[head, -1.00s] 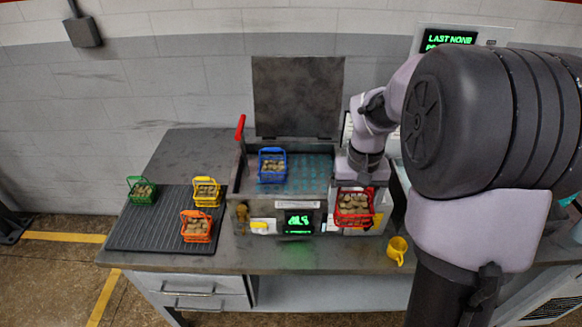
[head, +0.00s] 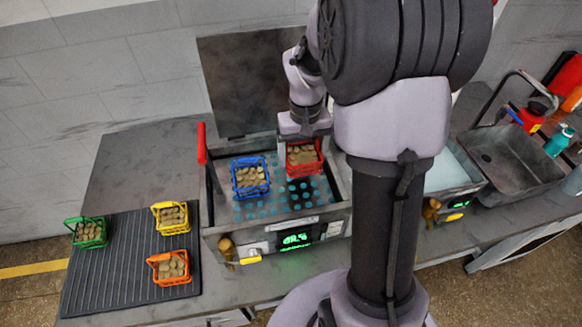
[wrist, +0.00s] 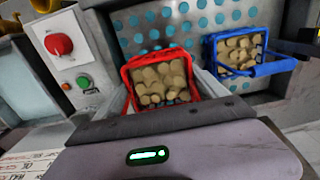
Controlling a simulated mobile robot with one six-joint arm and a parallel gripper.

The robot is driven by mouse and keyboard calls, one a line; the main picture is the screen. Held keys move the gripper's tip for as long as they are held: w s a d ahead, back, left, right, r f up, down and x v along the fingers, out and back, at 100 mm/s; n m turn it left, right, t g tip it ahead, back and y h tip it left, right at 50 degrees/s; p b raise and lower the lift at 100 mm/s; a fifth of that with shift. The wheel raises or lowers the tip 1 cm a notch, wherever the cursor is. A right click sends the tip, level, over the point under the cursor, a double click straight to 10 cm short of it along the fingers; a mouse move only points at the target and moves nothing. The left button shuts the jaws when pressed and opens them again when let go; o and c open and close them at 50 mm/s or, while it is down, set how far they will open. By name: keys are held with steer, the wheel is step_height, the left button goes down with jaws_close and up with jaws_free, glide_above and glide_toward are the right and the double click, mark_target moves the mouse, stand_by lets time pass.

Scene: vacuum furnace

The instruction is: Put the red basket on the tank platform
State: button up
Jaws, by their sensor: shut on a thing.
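The red basket (head: 303,160), full of tan lumps, is held by my gripper (head: 303,132) over the right part of the open tank (head: 335,220). The tank platform (head: 285,205) is a plate with teal round holes. The blue basket (head: 250,176), also full, stands on it just left of the red one; it also shows in the wrist view (wrist: 240,55). I cannot tell whether the red basket touches the platform.
The tank's lid (head: 250,85) stands open behind it. A ribbed black mat (head: 125,270) at left holds green (head: 88,232), yellow (head: 171,217) and orange (head: 171,268) baskets. A second tank (head: 450,170) and a grey sink (head: 505,160) are at right.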

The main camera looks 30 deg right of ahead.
mark_target(293, 162)
step_height(293, 162, down, 5)
steer(key=shift+f+b, duration=0.1)
steer(key=shift+b, duration=0.4)
steer(key=o, duration=1.9)
steer(key=shift+f, duration=0.1)
steer(key=shift+o, duration=0.2)
step_height(293, 162, up, 12)
steer(key=p, duration=0.3)
steer(key=s+a+r+t+y, duration=0.1)
steer(key=s+a+r+t, duration=0.2)
steer(key=s+a+r, duration=0.2)
steer(key=s+a+r+m+t+y, duration=0.1)
steer(key=s+a+r, duration=0.4)
steer(key=s+a, duration=0.6)
steer(key=shift+s+a+r+t, duration=0.2)
steer(key=shift+s+a+t, duration=0.2)
steer(key=shift+a+t, duration=0.5)
